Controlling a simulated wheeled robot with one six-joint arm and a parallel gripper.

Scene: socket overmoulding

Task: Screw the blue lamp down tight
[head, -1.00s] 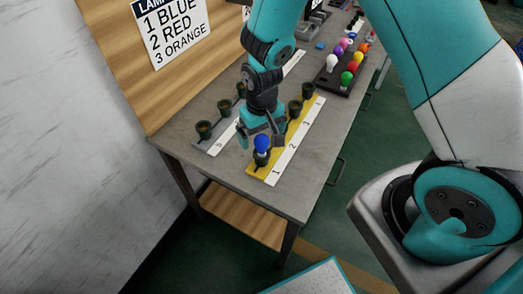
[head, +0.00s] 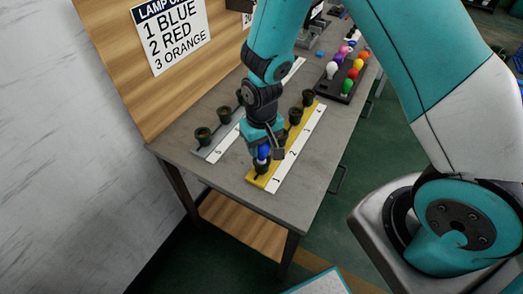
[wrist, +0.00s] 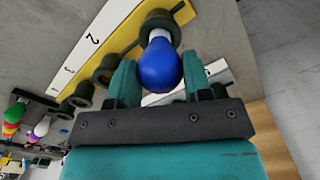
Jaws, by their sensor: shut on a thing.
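The blue lamp (head: 263,153) sits upright in the dark socket at position 1 on the near end of the yellow strip (head: 253,179). In the wrist view the blue bulb (wrist: 159,66) lies between my two fingers, with its base at the mouth of the dark socket (wrist: 163,22). My gripper (wrist: 158,82) is shut on the blue lamp, one teal finger on each side. In the head view my gripper (head: 262,148) partly covers the lamp. How deep the lamp sits in the socket cannot be told.
More empty dark sockets (head: 308,98) stand along the yellow strip. A grey strip with sockets (head: 203,136) runs to the left. A black tray (head: 347,92) of coloured lamps is at the back right. A lamp order sign (head: 172,35) is on the wooden board.

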